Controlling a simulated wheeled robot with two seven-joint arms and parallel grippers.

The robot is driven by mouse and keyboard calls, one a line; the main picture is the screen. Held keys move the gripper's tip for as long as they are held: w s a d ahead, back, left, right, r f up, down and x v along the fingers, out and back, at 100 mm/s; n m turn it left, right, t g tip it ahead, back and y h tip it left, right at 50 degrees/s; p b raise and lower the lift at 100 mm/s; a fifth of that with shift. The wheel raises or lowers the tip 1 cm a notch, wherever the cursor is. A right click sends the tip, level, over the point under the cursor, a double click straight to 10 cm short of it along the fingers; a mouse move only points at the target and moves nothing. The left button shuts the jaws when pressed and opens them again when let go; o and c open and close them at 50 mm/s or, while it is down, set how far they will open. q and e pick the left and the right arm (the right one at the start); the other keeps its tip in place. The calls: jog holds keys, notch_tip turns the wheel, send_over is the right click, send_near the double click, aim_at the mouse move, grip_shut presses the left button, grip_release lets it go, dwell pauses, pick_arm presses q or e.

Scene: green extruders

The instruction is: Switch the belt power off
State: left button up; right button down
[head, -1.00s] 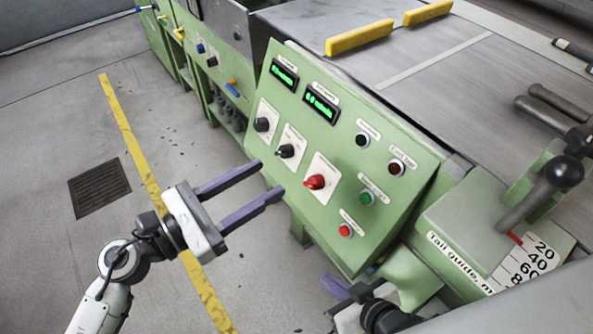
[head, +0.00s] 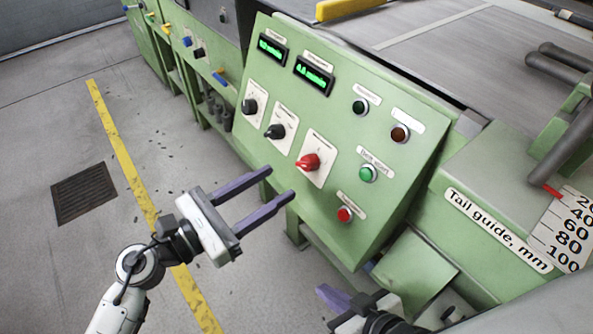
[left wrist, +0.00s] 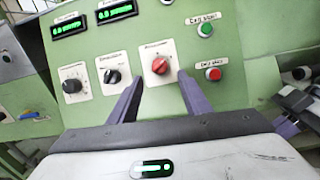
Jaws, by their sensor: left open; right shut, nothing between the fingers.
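The green control panel (head: 375,150) carries a red rotary switch (head: 307,162) on a white plate. The red switch also shows in the left wrist view (left wrist: 161,66), straight ahead between the fingers. Two black knobs (head: 275,131) sit to its left. A green button (head: 367,173) and a red button (head: 345,214) are to its right. My left gripper (head: 281,183) is open and empty, its purple fingers pointing at the panel, short of the red switch. My right gripper (head: 325,294) is shut and empty, low in front of the panel. Small labels are unreadable.
Two green-lit displays (head: 314,75) sit at the panel's top. The belt surface (head: 440,50) lies behind, with a yellow bar (head: 345,8) on it. A tail guide scale (head: 565,235) is at the right. Open floor with a yellow line (head: 118,150) lies at the left.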

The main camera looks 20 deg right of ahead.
aim_at(307, 163)
pick_arm(q)
jog(key=x, duration=0.6)
jog(key=shift+w+d, duration=0.15)
jog(key=shift+d, duration=0.2)
jog(key=c, duration=1)
